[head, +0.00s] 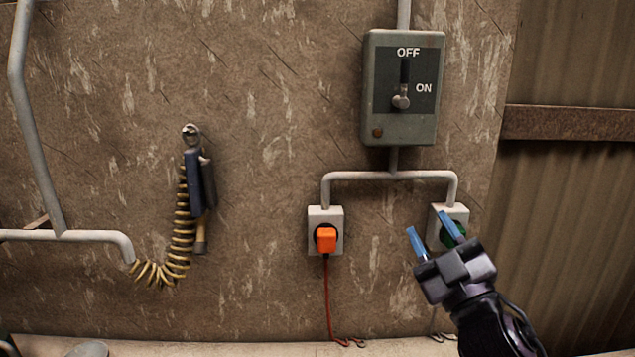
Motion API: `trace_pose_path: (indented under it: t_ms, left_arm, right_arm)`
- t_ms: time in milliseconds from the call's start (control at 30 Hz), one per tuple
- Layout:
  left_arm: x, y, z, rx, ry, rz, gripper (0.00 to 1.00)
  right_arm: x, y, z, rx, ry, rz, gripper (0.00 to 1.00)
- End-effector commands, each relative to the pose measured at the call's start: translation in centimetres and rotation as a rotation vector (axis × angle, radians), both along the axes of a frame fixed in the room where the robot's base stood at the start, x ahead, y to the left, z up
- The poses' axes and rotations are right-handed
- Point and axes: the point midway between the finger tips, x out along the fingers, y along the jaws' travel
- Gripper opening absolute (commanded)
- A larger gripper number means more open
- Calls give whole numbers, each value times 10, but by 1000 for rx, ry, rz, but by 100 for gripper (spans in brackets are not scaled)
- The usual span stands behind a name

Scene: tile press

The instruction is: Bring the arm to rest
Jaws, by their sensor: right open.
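My right gripper (433,230) is at the lower right of the head view, its two blue-tipped fingers apart and pointing up and left. Nothing shows between the fingers. It is in front of the right wall socket (461,211), which has a green part (457,229) in it, partly hidden by a finger. Whether the finger touches the socket I cannot tell. My left gripper is not in view.
A grey switch box (371,130) marked OFF and ON hangs above; its lever (401,101) points down. An orange plug (326,239) with a red cord sits in the left socket (315,215). A blue-handled tool (194,182) with a coiled yellow hose (182,232) hangs at left.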

Motion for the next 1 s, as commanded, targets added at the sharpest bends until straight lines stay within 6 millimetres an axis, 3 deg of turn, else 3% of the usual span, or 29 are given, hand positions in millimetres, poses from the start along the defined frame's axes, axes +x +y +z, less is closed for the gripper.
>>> trace_pose_path:
  t_ms: [33,267,367,500,700,1000]
  left_arm:
    - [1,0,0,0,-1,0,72]
    - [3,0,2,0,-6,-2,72]
    - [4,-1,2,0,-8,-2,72]
    - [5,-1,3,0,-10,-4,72]
    - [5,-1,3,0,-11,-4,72]
    - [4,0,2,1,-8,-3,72]
  right_arm:
    - [-2,-14,-24,47,95,-52,41]
    - [-31,-70,-135,207,545,-279,41]
    - [-59,-89,-184,259,754,-366,41]
    - [-110,-106,-247,314,1047,-464,41]
    - [-175,-114,-298,354,1347,-534,41]
    - [-242,-113,-332,383,1623,-571,41]
